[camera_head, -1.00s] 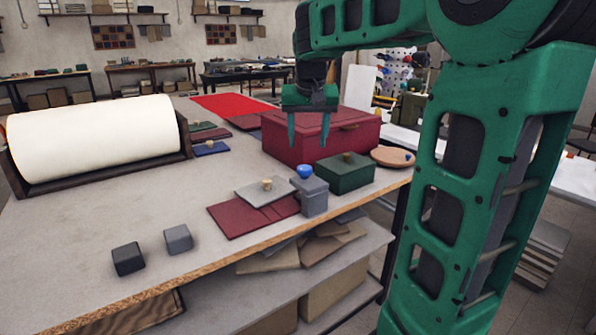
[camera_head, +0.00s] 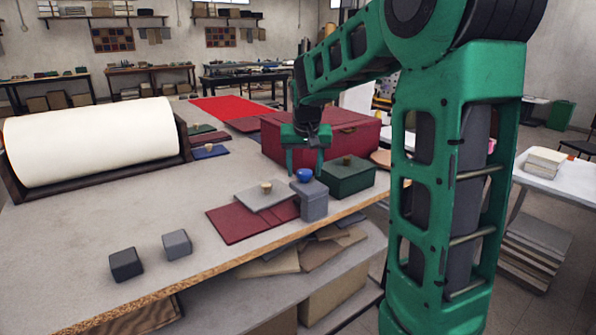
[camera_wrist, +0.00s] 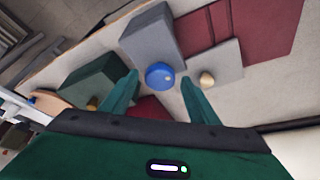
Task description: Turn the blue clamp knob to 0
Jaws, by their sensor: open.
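The blue clamp knob (camera_head: 304,175) sits on top of a grey block (camera_head: 314,200) near the table's front edge. In the wrist view the round blue knob (camera_wrist: 159,76) lies between and just beyond my two fingertips, with a small pale mark on its face. My gripper (camera_head: 304,168) points down above the knob, open and empty, with green fingers apart on either side of it. It also shows in the wrist view (camera_wrist: 158,82). I cannot tell whether the fingers touch the knob. No number scale is readable.
A dark green box (camera_head: 346,180) stands right of the knob, and a large red box (camera_head: 345,135) behind. A grey plate with a wooden knob (camera_head: 264,196) lies left over red covers (camera_head: 235,223). Two small blocks (camera_head: 126,264) stand front left. The table's middle left is clear.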

